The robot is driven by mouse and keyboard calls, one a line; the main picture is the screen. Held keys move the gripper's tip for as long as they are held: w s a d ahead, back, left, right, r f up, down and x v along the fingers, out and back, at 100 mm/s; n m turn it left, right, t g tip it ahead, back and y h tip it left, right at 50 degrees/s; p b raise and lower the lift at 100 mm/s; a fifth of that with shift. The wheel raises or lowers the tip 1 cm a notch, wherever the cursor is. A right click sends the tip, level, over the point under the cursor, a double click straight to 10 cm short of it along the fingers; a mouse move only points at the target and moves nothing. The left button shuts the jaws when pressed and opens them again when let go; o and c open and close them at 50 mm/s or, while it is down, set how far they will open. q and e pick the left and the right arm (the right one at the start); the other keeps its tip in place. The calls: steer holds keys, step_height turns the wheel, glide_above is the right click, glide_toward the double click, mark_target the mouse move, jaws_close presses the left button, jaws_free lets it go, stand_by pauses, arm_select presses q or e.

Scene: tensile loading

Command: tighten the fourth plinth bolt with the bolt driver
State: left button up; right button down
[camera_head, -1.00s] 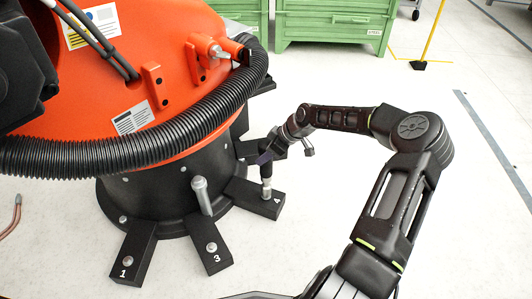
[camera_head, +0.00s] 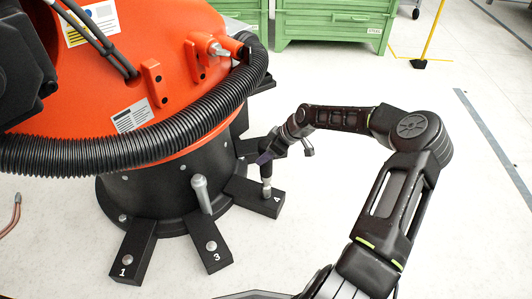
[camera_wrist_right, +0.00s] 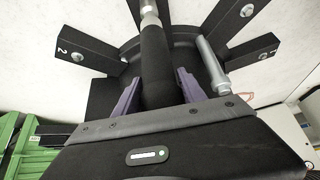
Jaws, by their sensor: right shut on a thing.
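My right gripper (camera_head: 266,158) is shut on the bolt driver (camera_head: 267,181), above the plinth foot marked 4 (camera_head: 238,192). The driver stands nearly upright, its silver socket end down at the fourth bolt's place. The bolt itself is hidden under the socket, so I cannot tell how deep it sits. In the right wrist view the driver's black body (camera_wrist_right: 156,65) lies between the purple fingers of the right gripper (camera_wrist_right: 158,92), with the silver socket (camera_wrist_right: 149,14) at the top edge. Bolts show on foot 1 (camera_head: 134,252) and foot 3 (camera_head: 207,236). My left gripper is not in view.
The orange robot base (camera_head: 110,85) stands on the round black plinth (camera_head: 150,195), with a ribbed black hose (camera_head: 120,152) around it. A grey upright pin (camera_head: 201,194) stands near foot 3.

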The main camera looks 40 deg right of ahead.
mark_target(268, 142)
steer(key=shift+f+b, duration=0.3)
steer(key=shift+f, duration=0.35)
stand_by(0.9)
steer(key=shift+s+f, duration=0.2)
steer(key=shift+f, duration=0.25)
stand_by(1.4)
steer(key=shift+w+r+p, duration=0.15)
steer(key=shift+r+p, duration=1.15)
steer(key=shift+r, duration=0.35)
steer(key=shift+w+r+p, duration=0.1)
steer(key=shift+r+p, duration=1.15)
steer(key=shift+r, duration=0.35)
